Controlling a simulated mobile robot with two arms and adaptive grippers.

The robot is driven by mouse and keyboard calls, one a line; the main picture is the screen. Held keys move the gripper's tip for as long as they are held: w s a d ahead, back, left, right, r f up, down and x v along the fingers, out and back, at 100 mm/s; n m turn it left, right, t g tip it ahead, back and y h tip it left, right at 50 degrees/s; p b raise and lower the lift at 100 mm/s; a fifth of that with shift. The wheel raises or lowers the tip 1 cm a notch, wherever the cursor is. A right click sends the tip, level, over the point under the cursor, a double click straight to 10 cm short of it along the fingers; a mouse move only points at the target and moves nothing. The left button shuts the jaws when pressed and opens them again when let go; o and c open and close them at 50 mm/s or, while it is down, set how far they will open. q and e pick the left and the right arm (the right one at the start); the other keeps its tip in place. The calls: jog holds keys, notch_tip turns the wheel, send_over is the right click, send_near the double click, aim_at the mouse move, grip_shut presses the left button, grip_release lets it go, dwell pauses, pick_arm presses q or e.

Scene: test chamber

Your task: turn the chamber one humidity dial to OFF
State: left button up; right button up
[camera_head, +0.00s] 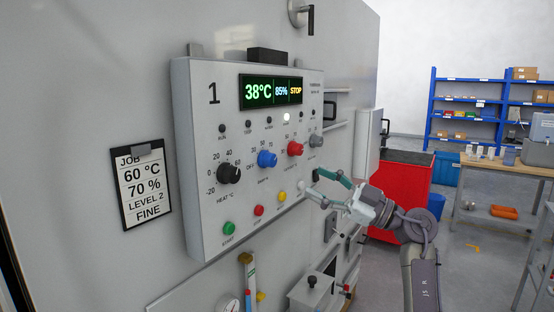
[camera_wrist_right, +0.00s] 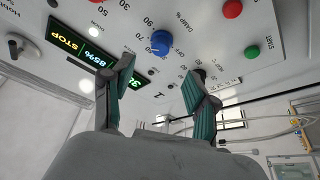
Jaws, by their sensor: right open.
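The humidity dial is a blue knob (camera_head: 267,159) marked DAMP on the grey panel (camera_head: 205,205) of chamber one. Its scale has OFF at the left and rising numbers; I cannot surely read its pointer. The display (camera_head: 271,92) reads 38°C, 85%, STOP. My right gripper (camera_head: 314,184) is open and empty, to the right of and below the dial in the head view. In the upside-down right wrist view, the blue knob (camera_wrist_right: 160,42) shows beyond and between the open fingers (camera_wrist_right: 158,78), apart from them. My left gripper is not in view.
A black heat knob (camera_head: 229,173) sits left of the dial; a red knob (camera_head: 295,148) and a grey knob (camera_head: 316,140) sit right. Green, red and yellow buttons run below. A job card (camera_head: 141,185) reads 60 °C, 70 %, LEVEL 2, FINE. A red cabinet (camera_head: 400,185) stands behind my arm.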

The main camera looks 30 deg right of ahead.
aim_at(274, 160)
jog(key=p+x, duration=0.3)
jog(key=x, duration=0.7)
jog(key=shift+r, duration=0.2)
jog(key=shift+w+a+r, duration=0.1)
jog(key=shift+w+a, duration=0.25)
jog(key=shift+s+d, duration=0.1)
grip_shut()
